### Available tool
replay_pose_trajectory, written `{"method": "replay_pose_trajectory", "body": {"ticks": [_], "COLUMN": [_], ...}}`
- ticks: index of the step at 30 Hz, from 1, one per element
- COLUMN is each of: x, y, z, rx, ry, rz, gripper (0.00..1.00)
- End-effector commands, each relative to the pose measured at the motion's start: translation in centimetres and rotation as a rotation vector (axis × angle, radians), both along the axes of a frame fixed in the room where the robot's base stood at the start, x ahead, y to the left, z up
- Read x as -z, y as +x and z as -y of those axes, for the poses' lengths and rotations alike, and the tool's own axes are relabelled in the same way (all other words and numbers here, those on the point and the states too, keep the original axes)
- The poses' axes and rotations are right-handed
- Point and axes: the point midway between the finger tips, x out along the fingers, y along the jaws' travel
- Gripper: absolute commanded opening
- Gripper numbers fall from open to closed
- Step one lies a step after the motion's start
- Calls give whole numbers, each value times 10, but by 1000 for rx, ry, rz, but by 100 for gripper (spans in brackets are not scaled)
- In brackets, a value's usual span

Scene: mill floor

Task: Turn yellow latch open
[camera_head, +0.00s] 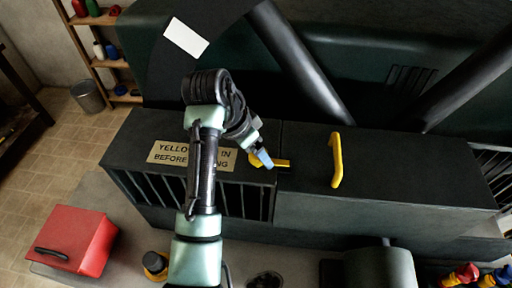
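The yellow latch (282,163) is a small yellow bar on top of the dark green machine housing (300,200), at the seam between its left and right sections. It lies sideways in the picture, with its right end across the seam. My gripper (263,158) is at the latch's left end, with a blue-grey finger over or against it. I cannot tell whether it touches or grips the latch, or whether the fingers are open. My arm comes up from the bottom and hides part of a sign (172,153).
A yellow handle (337,160) stands on the right section. A red toolbox (75,240) is at lower left. Large dark pipes (305,65) rise behind the housing. A shelf (103,50) and a bin (87,96) stand at upper left. Coloured bottles (462,275) are at lower right.

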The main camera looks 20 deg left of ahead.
Motion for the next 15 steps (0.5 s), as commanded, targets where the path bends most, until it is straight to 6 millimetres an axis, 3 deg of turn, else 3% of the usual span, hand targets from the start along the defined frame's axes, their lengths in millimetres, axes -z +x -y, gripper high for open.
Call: {"method": "replay_pose_trajectory", "body": {"ticks": [9, 15], "x": [3, 3], "y": [1, 1], "z": [1, 1], "rx": [0, 0], "ry": [0, 0], "rz": [-1, 0], "gripper": [82, 46]}}
